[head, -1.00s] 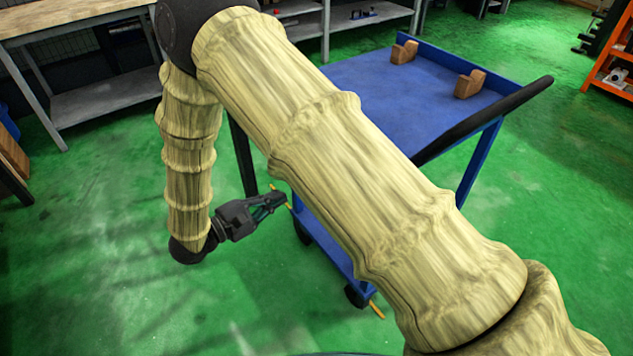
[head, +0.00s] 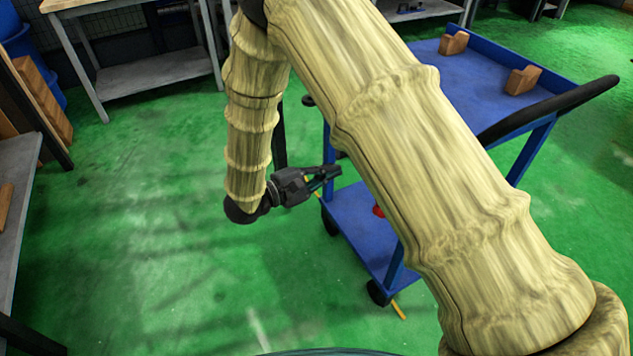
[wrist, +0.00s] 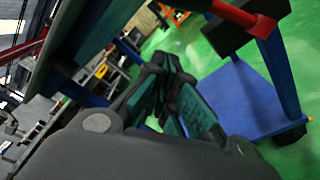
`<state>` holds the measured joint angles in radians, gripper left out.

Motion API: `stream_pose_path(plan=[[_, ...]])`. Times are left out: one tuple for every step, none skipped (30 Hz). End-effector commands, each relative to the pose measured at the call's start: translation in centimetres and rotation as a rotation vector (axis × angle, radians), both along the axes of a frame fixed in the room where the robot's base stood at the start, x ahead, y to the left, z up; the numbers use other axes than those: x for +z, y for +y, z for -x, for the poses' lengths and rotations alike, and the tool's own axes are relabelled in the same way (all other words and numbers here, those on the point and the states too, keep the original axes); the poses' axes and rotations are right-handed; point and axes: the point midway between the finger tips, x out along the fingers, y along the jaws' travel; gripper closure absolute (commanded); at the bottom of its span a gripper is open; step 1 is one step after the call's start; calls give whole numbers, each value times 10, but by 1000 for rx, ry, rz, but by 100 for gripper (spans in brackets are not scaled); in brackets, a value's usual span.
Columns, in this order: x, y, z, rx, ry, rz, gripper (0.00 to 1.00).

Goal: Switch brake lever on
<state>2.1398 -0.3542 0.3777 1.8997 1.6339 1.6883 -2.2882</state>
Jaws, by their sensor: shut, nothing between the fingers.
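A blue cart (head: 468,92) stands to the right of my gripper in the head view. A yellow lever (head: 398,309) sticks out low by its near wheel, and a second yellow piece (head: 311,188) shows just below my gripper. A small red part (head: 379,211) shows beside my arm. In the wrist view a red bar (wrist: 247,16) with a black end lies at the top. My gripper (head: 332,173) is shut and empty beside the cart's left leg; contact cannot be told. Its fingers also show in the wrist view (wrist: 186,103). I cannot tell which part is the brake lever.
Two brown blocks (head: 453,43) (head: 522,79) sit on the cart's top. The cart's lower shelf (head: 365,225) is near my gripper. A grey-framed workbench (head: 150,75) stands at the back left. Green floor is open at the left and front.

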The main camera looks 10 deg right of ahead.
Motion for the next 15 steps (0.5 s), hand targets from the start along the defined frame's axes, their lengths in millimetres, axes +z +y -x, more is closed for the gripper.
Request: stream_pose_path(plan=[[-4,-7,-3,-2,-1,0,100],[-4,-11,-4,-2,0,0,100],[-5,-15,-6,-3,0,1,100],[-5,-19,-8,-3,-1,1,100],[-5,-22,-9,-2,-1,1,100],[-5,-27,-11,-2,-1,1,100],[-5,-30,-13,-2,-1,0,100],[-5,-34,-14,-2,-1,0,100],[0,-35,-9,-1,1,1,100],[2,-37,-7,-1,0,0,100],[4,-39,-4,0,-1,1,100],[6,-41,-1,0,0,2,100],[7,-43,1,0,-1,1,100],[9,-44,3,0,-1,1,100],[10,-46,5,0,-1,1,100]])
